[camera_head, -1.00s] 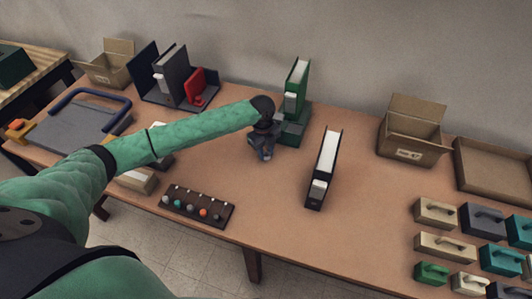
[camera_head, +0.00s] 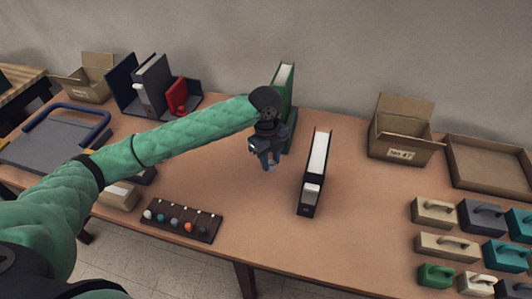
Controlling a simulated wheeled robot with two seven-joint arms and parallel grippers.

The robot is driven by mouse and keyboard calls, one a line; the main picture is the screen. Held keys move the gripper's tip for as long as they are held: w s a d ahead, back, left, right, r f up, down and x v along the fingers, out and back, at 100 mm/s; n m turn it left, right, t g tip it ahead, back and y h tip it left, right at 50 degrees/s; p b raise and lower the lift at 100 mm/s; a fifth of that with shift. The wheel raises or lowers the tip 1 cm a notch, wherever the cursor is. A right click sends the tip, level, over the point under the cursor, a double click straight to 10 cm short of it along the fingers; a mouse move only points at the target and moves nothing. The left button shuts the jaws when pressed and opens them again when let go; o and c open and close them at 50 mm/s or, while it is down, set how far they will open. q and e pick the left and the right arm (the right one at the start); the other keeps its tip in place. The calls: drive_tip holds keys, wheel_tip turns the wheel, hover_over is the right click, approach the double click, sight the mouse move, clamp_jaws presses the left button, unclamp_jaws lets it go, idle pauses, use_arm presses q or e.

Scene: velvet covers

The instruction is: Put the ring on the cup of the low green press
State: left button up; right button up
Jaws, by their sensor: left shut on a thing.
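My left gripper (camera_head: 269,163) is above the middle of the table, fingers pointing down. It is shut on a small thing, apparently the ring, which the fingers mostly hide. A tall green upright binder-like thing (camera_head: 285,88) stands just behind the gripper. A low dark green base (camera_head: 290,136) shows at its foot, partly covered by my gripper; this may be the low green press. I cannot make out its cup. My right gripper is not in view.
A black binder (camera_head: 314,172) stands close to the right of my gripper. A dark rack with several coloured knobs (camera_head: 182,220) lies front left. An open carton (camera_head: 402,132) and handled blocks (camera_head: 447,246) are at right. The table between binder and blocks is clear.

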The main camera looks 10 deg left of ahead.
use_arm(q)
drive_tip(key=shift+s+d+r, duration=0.25)
drive_tip(key=shift+d, duration=0.05)
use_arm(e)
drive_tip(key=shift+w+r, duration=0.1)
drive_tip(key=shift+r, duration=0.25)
